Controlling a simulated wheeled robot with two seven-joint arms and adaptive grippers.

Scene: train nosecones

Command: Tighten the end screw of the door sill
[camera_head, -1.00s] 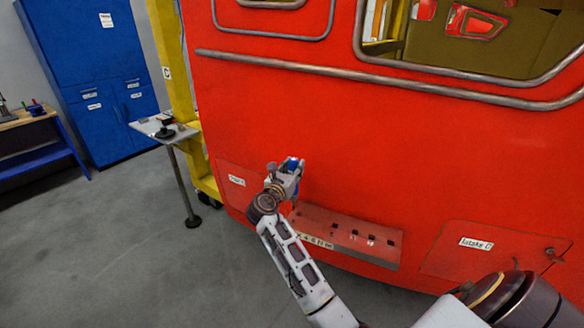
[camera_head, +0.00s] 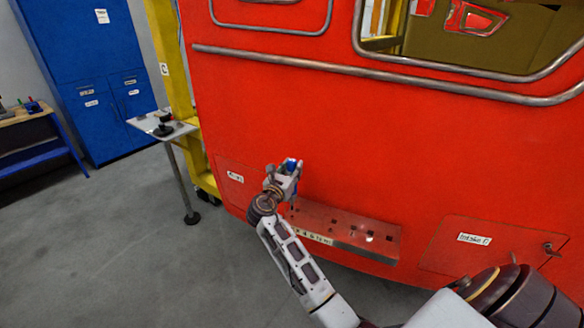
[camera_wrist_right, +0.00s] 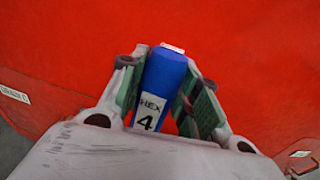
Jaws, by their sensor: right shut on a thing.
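My right gripper (camera_head: 289,167) is in front of the red train nose, above the left end of the door sill (camera_head: 340,229). It is shut on a blue hex driver; the driver's handle (camera_wrist_right: 162,85), labelled "HEX 4", sits between the two fingers in the right wrist view. A thin dark shaft seems to reach down from the gripper towards the sill's left end. The sill is a red ledge with several small holes or screws along its top and a white label on its front edge. The end screw is too small or hidden to make out. My left gripper is not in view.
A panel with a latch and white label (camera_head: 474,239) lies right of the sill, and another labelled panel (camera_head: 235,178) lies left. A small stand (camera_head: 160,124) with a black object is by the yellow frame (camera_head: 184,110).

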